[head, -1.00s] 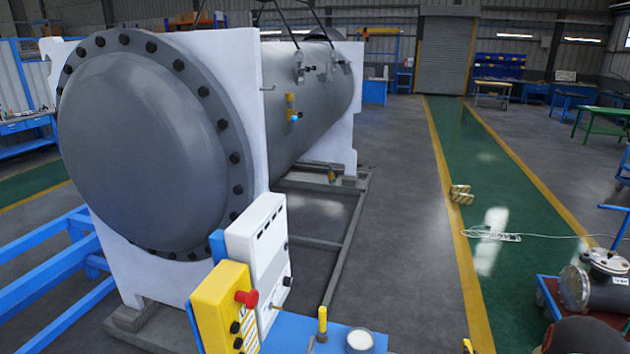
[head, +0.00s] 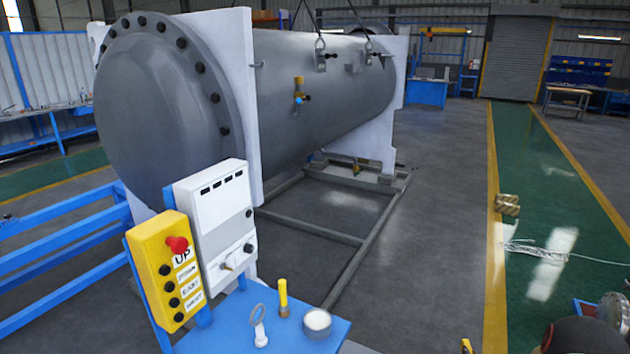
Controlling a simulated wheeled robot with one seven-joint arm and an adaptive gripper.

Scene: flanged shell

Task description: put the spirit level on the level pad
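I cannot make out a spirit level or a level pad for certain. A small upright yellow object (head: 282,297) with a dark base stands on the blue table (head: 235,325); I cannot tell what it is. Beside it are a grey ring-topped piece (head: 259,326) on its left and a round pot with a white top (head: 317,322) on its right. The large grey flanged shell (head: 310,95) lies behind the table between white end plates.
A yellow push-button box (head: 168,270) and a white control box (head: 215,215) stand at the table's left. Blue rails (head: 60,265) run left of the shell. Grey floor (head: 430,260) is open to the right. A small box (head: 507,204) and loose cable (head: 535,250) lie near the green lane.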

